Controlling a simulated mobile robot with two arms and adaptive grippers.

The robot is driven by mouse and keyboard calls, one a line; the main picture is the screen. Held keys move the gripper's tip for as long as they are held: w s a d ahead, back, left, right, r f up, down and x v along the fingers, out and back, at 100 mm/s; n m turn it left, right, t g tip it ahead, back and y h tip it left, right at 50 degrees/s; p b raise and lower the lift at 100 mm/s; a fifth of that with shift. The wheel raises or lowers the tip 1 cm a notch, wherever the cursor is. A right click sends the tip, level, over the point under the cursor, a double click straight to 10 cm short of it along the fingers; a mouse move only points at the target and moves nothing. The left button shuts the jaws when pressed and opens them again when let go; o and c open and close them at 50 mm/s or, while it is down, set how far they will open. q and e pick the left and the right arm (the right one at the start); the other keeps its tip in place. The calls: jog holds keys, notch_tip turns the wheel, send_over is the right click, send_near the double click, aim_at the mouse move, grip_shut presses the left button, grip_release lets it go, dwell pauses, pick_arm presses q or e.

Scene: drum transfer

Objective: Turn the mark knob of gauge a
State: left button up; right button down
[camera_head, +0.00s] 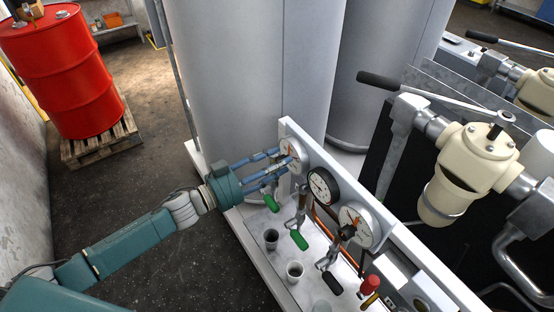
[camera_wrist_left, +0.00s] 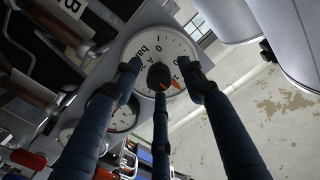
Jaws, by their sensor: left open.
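Gauge a (camera_head: 291,144) is the leftmost white dial on the panel, partly hidden behind my fingers. In the left wrist view its round white face (camera_wrist_left: 165,45) shows "bar" and "A", with an orange pointer near the rim. The dark mark knob (camera_wrist_left: 158,75) stands at the centre of the dial, with a small orange mark on it. My left gripper (camera_head: 279,163) reaches the dial from the left. Its three blue fingers are spread around the knob; whether any touches it I cannot tell. My right gripper is not in view.
A black-rimmed gauge (camera_head: 322,187) and another white gauge (camera_head: 357,226) stand to the right. Green-handled valves (camera_head: 298,240) and cups (camera_head: 294,271) sit below them. Large grey tanks (camera_head: 245,80) rise behind. A red drum (camera_head: 65,70) stands on a pallet (camera_head: 100,145). The floor at left is clear.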

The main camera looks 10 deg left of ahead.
pick_arm(q)
jog(key=shift+d, duration=0.1)
grip_shut()
jog(key=shift+r, duration=0.1)
dwell(0.4)
jog(key=shift+w+m, duration=0.1)
jog(key=shift+m, duration=0.4)
jog(key=m+b, duration=0.4)
jog(key=m, duration=0.5)
jog(key=shift+m, duration=0.3)
jog(key=shift+d, duration=0.1)
dwell(0.5)
